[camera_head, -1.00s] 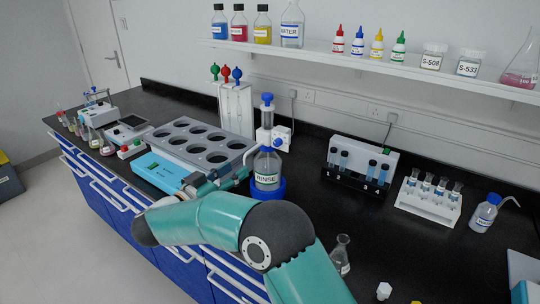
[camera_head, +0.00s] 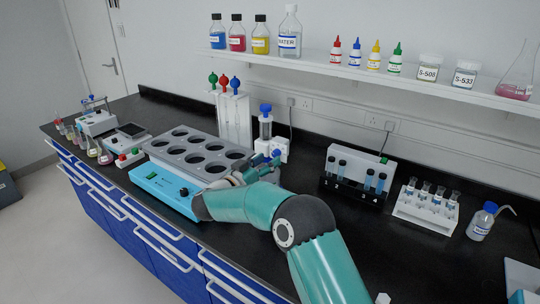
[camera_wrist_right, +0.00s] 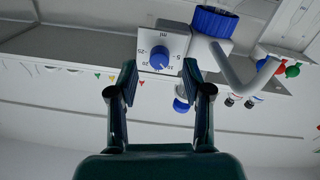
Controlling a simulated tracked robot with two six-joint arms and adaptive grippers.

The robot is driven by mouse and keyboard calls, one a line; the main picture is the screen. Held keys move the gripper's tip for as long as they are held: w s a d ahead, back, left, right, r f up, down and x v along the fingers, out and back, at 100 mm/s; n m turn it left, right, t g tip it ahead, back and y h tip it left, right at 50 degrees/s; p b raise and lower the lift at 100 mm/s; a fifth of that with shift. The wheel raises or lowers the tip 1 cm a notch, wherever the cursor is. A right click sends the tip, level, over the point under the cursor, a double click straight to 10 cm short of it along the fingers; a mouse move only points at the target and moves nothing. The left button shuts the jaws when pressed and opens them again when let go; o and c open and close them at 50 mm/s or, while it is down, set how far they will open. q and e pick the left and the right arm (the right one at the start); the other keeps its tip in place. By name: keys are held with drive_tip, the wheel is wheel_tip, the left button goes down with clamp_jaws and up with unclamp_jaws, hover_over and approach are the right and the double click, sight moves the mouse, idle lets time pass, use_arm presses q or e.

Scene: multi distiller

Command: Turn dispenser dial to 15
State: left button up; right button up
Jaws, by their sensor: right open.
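The dispenser (camera_head: 266,124) stands at the back of the bench, with a blue cap and a white dial housing. In the right wrist view its white dial face (camera_wrist_right: 163,45) carries a blue round dial (camera_wrist_right: 158,59) and printed numbers including 20 and 25. The exact setting is too small to tell. My right gripper (camera_wrist_right: 159,76) is open, its fingers to either side of the dial's line of view; I cannot tell whether they touch it. In the head view my right gripper (camera_head: 264,167) is in front of the dispenser, and my arm hides the bottle below. My left gripper is not in view.
A grey rack with round holes (camera_head: 200,150) and a blue-fronted unit (camera_head: 165,188) stand to the left. A vial holder (camera_head: 353,178), a white tube rack (camera_head: 428,209) and a wash bottle (camera_head: 482,222) stand to the right. A shelf (camera_head: 380,75) runs above.

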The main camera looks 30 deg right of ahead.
sight(276, 153)
drive_tip(key=shift+x, duration=1.15)
clamp_jaws()
